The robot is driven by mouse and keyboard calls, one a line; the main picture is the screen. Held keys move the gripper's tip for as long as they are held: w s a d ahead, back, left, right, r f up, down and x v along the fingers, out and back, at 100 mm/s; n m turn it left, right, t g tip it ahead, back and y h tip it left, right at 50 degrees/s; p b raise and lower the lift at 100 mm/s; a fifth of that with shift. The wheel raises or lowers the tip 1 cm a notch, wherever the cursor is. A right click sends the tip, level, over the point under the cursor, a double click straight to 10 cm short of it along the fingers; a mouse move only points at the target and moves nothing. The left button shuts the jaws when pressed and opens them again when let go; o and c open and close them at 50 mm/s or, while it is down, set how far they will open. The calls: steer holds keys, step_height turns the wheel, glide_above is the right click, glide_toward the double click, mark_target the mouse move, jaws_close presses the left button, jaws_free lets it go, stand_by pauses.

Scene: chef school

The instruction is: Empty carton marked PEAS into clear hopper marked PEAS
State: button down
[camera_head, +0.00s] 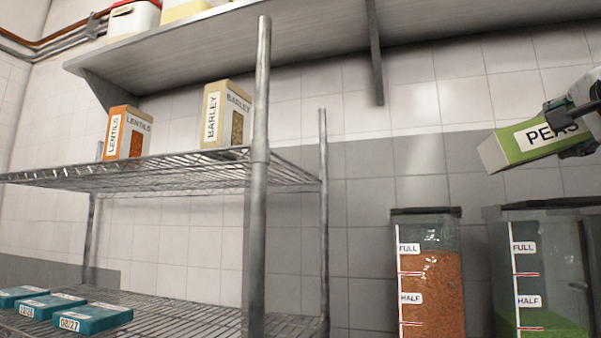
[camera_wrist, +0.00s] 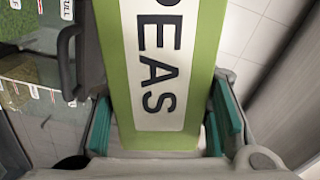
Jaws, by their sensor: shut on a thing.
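The green carton marked PEAS (camera_head: 526,141) is at the right of the head view, lying over on its side with its pale left end tipped a little down. My gripper (camera_head: 570,128) is shut on it; in the wrist view the pads of my gripper (camera_wrist: 163,122) flank the carton (camera_wrist: 122,60). A clear hopper (camera_head: 555,265) with a dark rim stands below the carton, with green contents well under its HALF mark. No PEAS label shows on it. Whether the carton's end is open, I cannot tell. No peas are seen falling.
A second clear hopper (camera_head: 430,280) holds orange contents, left of the green one. A wire rack (camera_head: 200,170) carries cartons marked LENTILS (camera_head: 125,138) and BARLEY (camera_head: 226,118), with teal boxes (camera_head: 92,318) below. A wall shelf (camera_head: 300,50) runs overhead.

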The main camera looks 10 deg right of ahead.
mark_target(579, 129)
steer(key=v, duration=0.3)
steer(key=shift+s, duration=0.1)
steer(key=shift+s+a+n, duration=0.2)
steer(key=shift+s+n, duration=0.05)
steer(key=shift+n, duration=0.05)
steer(key=shift+s+a+f+n+b, duration=0.15)
steer(key=shift+f+n+b, duration=0.1)
steer(key=shift+n+b, duration=0.25)
steer(key=shift+s+a+f+n+b, duration=0.15)
steer(key=shift+f+n+b, duration=0.15)
steer(key=shift+n, duration=0.3)
steer(key=s+n+b, duration=0.1)
steer(key=f+n, duration=0.1)
steer(key=n, duration=0.1)
steer(key=s+a+n+b, duration=0.1)
steer(key=n, duration=0.1)
steer(key=shift+s+f+b, duration=0.2)
steer(key=shift+s+b, duration=0.1)
steer(key=shift+b, duration=0.05)
